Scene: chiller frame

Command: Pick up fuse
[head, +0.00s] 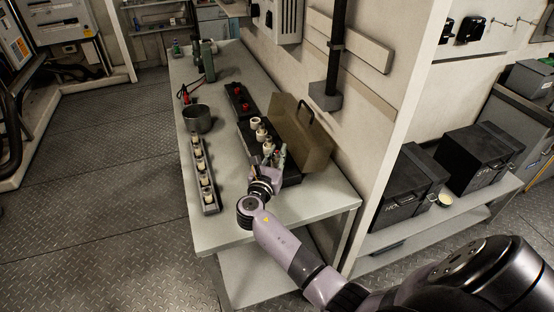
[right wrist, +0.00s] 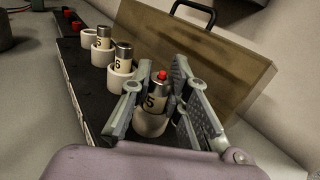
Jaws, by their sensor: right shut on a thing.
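My right gripper (right wrist: 172,100) is shut on a fuse (right wrist: 156,99), a short cylinder with a metal cap, a red top and a dark number on its side. The fuse stands upright in a white holder (right wrist: 150,124) in the dark fuse box. Other fuses (right wrist: 123,58) stand in white holders farther along the box, and they show in the head view (head: 261,134) too. In the head view my right gripper (head: 278,158) is over the near end of the box, and its fuse is mostly hidden. My left gripper is not in view.
The box's open lid (head: 302,140) with a handle stands to the right, close to the gripper. A grey rack (head: 211,208) of several fuses lies along the table's left edge. A metal pot (head: 197,119) and a red-topped dark block (head: 240,102) stand farther back. The near table end (head: 300,205) is clear.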

